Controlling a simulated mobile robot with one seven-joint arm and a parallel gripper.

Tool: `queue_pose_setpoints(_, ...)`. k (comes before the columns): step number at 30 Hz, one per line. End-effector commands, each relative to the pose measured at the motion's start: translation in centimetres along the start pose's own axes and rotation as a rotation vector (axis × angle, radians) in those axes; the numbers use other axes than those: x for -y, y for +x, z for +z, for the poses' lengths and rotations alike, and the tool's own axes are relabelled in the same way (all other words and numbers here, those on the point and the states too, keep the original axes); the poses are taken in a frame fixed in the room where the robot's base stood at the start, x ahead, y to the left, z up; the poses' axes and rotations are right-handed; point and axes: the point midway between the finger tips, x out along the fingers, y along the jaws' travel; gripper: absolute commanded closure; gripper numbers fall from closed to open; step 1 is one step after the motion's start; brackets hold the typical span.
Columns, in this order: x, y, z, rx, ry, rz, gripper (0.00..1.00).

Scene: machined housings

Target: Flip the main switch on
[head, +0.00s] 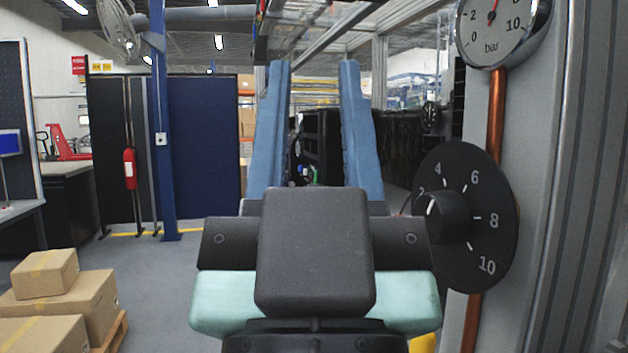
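My gripper (314,68) is in the middle of the head view, with its two blue fingers pointing away and spread apart. The gap between them is empty; only background shows through it. I cannot make out a thing that is clearly the main switch. A black rotary dial (498,222) with a raised knob (447,217) and numbers up to 10 is on the grey panel at the right. The knob's white mark points to the upper left, near the 2 and 4. My gripper is left of the dial and apart from it.
A round bar gauge (492,40) sits above the dial on a copper pipe (496,115), beside a grey upright panel (540,170). Cardboard boxes (95,300) are stacked at the lower left. A blue post (160,190) and a fire extinguisher (130,168) stand farther back. Open floor lies between.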

Motion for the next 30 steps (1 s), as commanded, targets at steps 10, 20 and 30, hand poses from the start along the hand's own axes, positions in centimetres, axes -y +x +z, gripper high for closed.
queue_pose_setpoints(10, 0.0, 4.9, -4.6, 0.001, 0.000, -0.001, 1.00)
queue_pose_setpoints(20, 0.1, 8.8, -8.3, 0.000, 0.000, -0.002, 1.00)
queue_pose_setpoints(30, 0.1, 8.5, -8.0, 0.001, 0.001, -0.002, 1.00)
